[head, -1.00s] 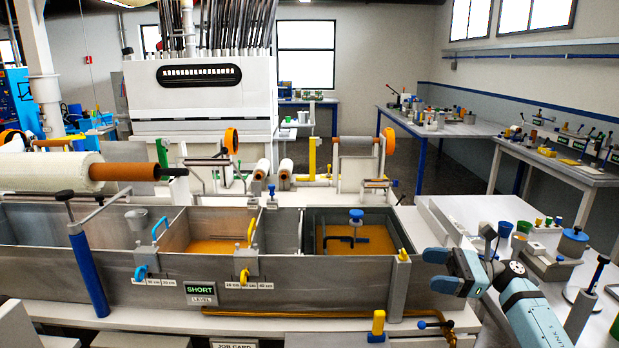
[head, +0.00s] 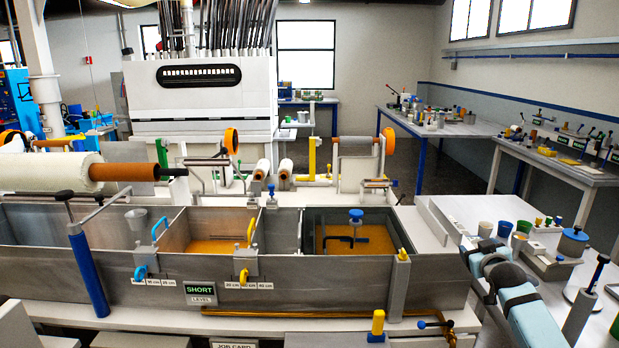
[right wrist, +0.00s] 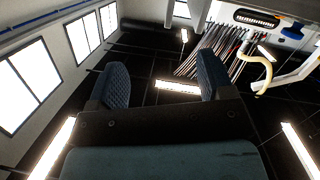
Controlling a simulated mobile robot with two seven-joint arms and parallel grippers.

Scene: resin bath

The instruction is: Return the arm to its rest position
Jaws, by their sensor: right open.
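My left arm and gripper are not in the head view.
Cups, including a blue one (head: 504,229), and a grey pot with a blue top (head: 573,242) stand close to the right gripper. A yellow-topped post (head: 401,258) rises at the bath's right corner. A yellow-handled block (head: 377,325) is at the front.

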